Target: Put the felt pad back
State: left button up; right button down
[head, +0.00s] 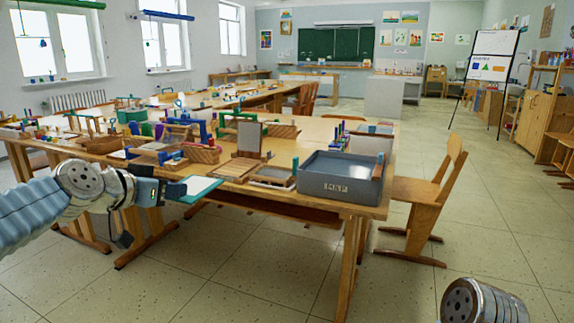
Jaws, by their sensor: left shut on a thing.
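My left gripper (178,190) is shut on a thin flat pad, which I take to be the felt pad (203,186). The pad is pale on top with a teal edge. It is held roughly level, in front of the near edge of the long wooden table (272,201). Its left end is hidden by the gripper. Of my right arm only a rounded grey link shows at the bottom right; its gripper is out of view.
A grey bin (325,188) with a label stands on the table's near right corner. A wooden board (238,168), a shallow tray (271,181) and wicker baskets (201,153) are left of it. A wooden chair (421,205) stands right of the table. The floor in front is clear.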

pick_arm(q)
jog(key=w+d+f+n+y, duration=0.2)
jog(key=f, duration=0.8)
jog(key=w+d+f+n+y, duration=0.1)
jog(key=w+d+f+y, duration=0.1)
jog(key=f, duration=0.9)
jog(key=s+f, duration=0.4)
jog(key=f, duration=0.5)
jog(key=s+f+n+t, duration=0.1)
jog(key=s+f, duration=0.3)
jog(key=f, duration=0.6)
jog(key=shift+s+y, duration=0.3)
jog(key=shift+s, duration=0.1)
jog(key=shift+d, duration=0.1)
